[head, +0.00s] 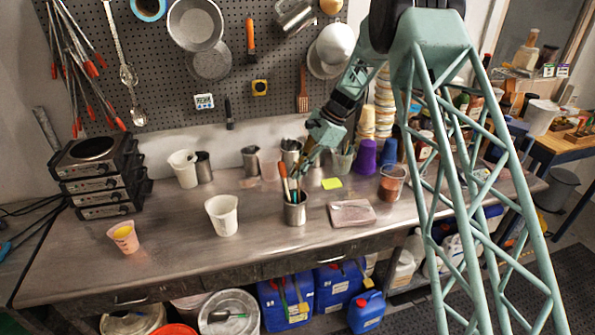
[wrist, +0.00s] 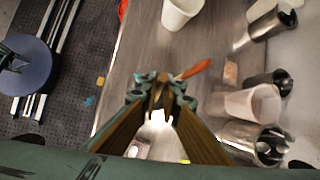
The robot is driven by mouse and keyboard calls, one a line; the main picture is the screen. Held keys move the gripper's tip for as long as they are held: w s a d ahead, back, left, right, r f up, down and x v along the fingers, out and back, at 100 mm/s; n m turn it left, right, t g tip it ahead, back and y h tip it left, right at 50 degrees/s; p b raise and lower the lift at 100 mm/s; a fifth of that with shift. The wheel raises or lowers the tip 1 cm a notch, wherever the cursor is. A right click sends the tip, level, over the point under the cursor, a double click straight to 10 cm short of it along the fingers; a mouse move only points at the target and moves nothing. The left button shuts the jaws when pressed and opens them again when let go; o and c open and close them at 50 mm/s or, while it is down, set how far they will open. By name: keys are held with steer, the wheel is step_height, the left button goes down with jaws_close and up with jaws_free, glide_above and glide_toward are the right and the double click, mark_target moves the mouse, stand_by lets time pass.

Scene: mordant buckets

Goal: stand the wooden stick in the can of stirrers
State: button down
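The can of stirrers (head: 295,212) is a metal can near the middle of the bench. Several tools stand in it, one with an orange handle (head: 284,182). That orange handle also shows just past the fingertips in the wrist view (wrist: 193,70). My gripper (head: 306,165) points down just above the can, close to the tops of the tools. In the wrist view, its fingers (wrist: 161,92) run close together at their tips. A narrow brownish patch shows between them, but I cannot tell whether it is the wooden stick. I cannot pick out the stick elsewhere with certainty.
A white beaker (head: 222,215) stands left of the can. A flat wrapped packet (head: 352,213) lies to its right, with a yellow note (head: 331,183) behind. Metal cups (head: 251,160) and a purple cup stack (head: 364,155) stand behind. The bench left of the beaker is mostly clear.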

steer(key=shift+w+f, duration=0.1)
steer(key=shift+f, duration=0.5)
steer(key=c, duration=2.7)
jaws_free()
steer(key=shift+c, duration=0.2)
steer(key=v, duration=1.2)
steer(key=shift+d, duration=0.15)
